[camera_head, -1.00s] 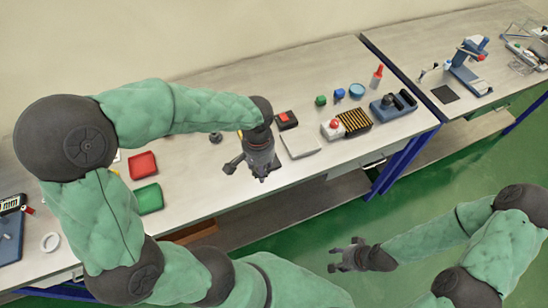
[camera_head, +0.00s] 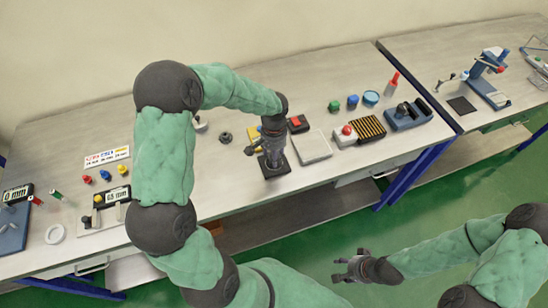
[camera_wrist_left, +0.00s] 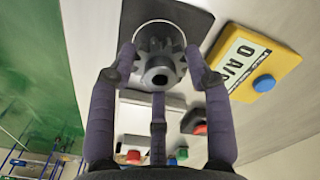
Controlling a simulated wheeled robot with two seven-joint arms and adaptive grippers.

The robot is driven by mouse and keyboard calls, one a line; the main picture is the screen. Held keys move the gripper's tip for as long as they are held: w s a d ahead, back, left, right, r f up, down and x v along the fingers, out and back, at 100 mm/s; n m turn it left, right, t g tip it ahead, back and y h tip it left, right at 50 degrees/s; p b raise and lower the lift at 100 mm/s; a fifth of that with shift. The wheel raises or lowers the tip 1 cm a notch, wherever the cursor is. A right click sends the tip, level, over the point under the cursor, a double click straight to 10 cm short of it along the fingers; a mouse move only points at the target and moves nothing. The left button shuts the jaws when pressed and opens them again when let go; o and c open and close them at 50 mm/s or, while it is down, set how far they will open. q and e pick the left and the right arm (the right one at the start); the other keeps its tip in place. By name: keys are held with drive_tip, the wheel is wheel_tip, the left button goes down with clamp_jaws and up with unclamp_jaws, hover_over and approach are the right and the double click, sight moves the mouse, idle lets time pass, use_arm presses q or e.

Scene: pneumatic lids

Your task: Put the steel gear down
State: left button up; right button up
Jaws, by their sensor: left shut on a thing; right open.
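The steel gear (camera_wrist_left: 158,58) is a grey toothed wheel with a round hub. It sits between the three fingers of my left gripper (camera_wrist_left: 160,66), which is shut on it. In the head view my left gripper (camera_head: 272,158) points down at a dark square pad (camera_head: 283,173) near the table's front edge. In the left wrist view the pad (camera_wrist_left: 200,18) has a thin white circle, and the gear lies inside its outline. I cannot tell whether the gear touches the pad. My right gripper (camera_head: 352,268) is open and empty, in front of the table.
A yellow box with a display and blue button (camera_wrist_left: 252,65) stands close beside the pad. A grey plate (camera_head: 313,146), a red-button box (camera_head: 347,133) and a yellow-black striped block (camera_head: 370,128) stand to the right. A dark ring-shaped part (camera_head: 225,137) lies behind left.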

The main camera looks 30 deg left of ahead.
use_arm(q)
wheel_tip(320, 180, down, 2)
drive_tip(key=shift+f, duration=0.2)
drive_tip(key=shift+f, duration=0.1)
drive_tip(key=o, duration=1.4)
drive_tip(key=shift+c, duration=0.2)
drive_tip(key=shift+r, duration=0.25)
wheel_tip(320, 180, up, 12)
drive_tip(key=shift+f+p, duration=0.1)
drive_tip(key=shift+p, duration=0.75)
